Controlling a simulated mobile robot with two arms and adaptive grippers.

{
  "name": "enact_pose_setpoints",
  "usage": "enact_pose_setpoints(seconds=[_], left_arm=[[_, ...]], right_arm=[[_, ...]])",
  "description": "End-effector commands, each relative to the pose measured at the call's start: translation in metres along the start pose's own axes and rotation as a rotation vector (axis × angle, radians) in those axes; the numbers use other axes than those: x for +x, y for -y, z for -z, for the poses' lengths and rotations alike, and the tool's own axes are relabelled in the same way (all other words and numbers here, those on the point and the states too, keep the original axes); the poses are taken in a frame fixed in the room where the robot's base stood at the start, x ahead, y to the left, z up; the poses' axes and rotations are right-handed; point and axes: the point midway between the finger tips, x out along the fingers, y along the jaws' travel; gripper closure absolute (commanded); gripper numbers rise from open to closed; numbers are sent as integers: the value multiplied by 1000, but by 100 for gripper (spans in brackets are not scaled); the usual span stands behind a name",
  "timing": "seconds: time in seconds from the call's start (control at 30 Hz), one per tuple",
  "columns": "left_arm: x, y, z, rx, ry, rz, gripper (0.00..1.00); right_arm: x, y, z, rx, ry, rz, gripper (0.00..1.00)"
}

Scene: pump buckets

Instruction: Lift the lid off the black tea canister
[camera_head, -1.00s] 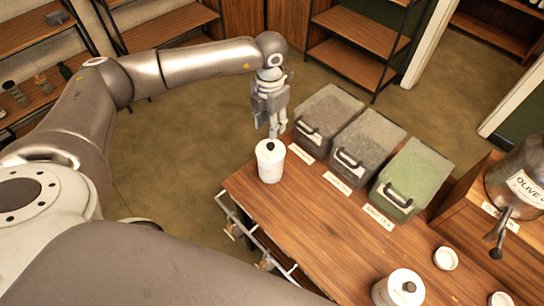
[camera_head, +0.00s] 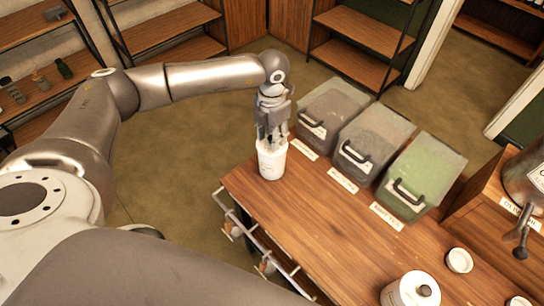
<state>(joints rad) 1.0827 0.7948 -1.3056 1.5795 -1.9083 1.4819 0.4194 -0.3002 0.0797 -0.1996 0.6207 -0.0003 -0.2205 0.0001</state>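A white canister (camera_head: 271,165) stands upright at the far left corner of the wooden counter. Its label is too small to read. My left gripper (camera_head: 271,143) points down right at the top of this canister, with its fingertips at the lid. The fingers hide the dark lid knob, so I cannot tell whether they are closed on it. My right gripper is not in view.
Several lidded bins stand along the counter's back: a grey-brown one (camera_head: 330,108), a grey one (camera_head: 374,140) and a green one (camera_head: 428,172). Small white cups (camera_head: 459,260) and a metal olive oil dispenser (camera_head: 524,180) are at the right. The counter's middle (camera_head: 320,215) is clear.

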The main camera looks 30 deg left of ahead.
Motion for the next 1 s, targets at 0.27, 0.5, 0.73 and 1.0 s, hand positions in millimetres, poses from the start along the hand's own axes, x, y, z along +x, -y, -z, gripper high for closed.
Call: enact_pose_setpoints(seconds=[0.27,0.5,0.73,1.0], left_arm=[[0,0,0,0,0,0,75],[0,0,0,0,0,0,90],[-4,0,0,0,0,0,90],[-16,0,0,0,0,1,90]], right_arm=[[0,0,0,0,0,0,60],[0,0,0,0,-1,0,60],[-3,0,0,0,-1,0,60],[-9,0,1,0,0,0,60]])
